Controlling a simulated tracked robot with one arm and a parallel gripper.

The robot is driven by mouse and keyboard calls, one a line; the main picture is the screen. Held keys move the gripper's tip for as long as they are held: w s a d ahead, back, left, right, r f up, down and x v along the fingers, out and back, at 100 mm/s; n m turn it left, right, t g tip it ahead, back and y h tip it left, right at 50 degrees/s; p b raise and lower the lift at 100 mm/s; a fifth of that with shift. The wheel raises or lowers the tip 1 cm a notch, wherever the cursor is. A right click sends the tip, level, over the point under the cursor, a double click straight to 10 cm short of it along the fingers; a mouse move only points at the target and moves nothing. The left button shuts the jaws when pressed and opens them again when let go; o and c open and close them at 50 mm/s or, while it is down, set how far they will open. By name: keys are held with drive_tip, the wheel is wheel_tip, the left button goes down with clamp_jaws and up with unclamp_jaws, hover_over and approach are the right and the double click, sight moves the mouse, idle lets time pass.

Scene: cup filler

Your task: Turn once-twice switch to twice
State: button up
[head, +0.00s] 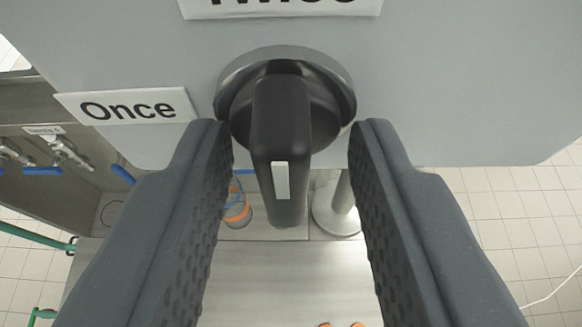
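The once-twice switch is a black rotary knob (283,140) in a grey round collar (336,72) on a light grey panel (450,90). Its raised grip bar points down and toward me, with a white mark (281,180) near its end. The "Once" label (128,106) is left of the knob. A label reading "Twice", cut off by the top edge, is above it (280,6). My gripper (289,135) is open, with one finger on each side of the knob's bar. A gap shows between the bar and each finger.
Below the panel is a metal surface (290,270) with an orange-and-grey item (237,207) and a round metal post base (337,216). A metal basin with blue-handled taps (65,152) is at the left. Tiled floor (520,220) shows at the right.

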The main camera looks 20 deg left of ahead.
drive_tip(key=shift+s+r, duration=0.15)
drive_tip(key=shift+s, duration=0.05)
drive_tip(key=shift+s+d+r, duration=0.1)
drive_tip(key=shift+s, duration=0.15)
drive_tip(key=b+v, duration=0.2)
drive_tip(key=v, duration=1)
drive_tip(key=shift+s+d+b, duration=0.2)
drive_tip(key=shift+s+b, duration=0.15)
drive_tip(key=shift+s, duration=0.05)
drive_tip(key=s+d+f+m+t+h+b, duration=0.1)
drive_tip(key=s+d+f+b, duration=0.4)
drive_tip(key=d+f, duration=0.3)
drive_tip(key=s+d+f+m+t+h+b, duration=0.1)
drive_tip(key=s+d+f+m+h+b, duration=0.1)
drive_tip(key=s+d+f+b, duration=0.3)
drive_tip(key=d+f+b, duration=0.1)
drive_tip(key=d+f, duration=0.3)
drive_tip(key=f, duration=0.2)
drive_tip(key=shift+t+h+b, duration=0.3)
drive_tip(key=shift+b, duration=0.1)
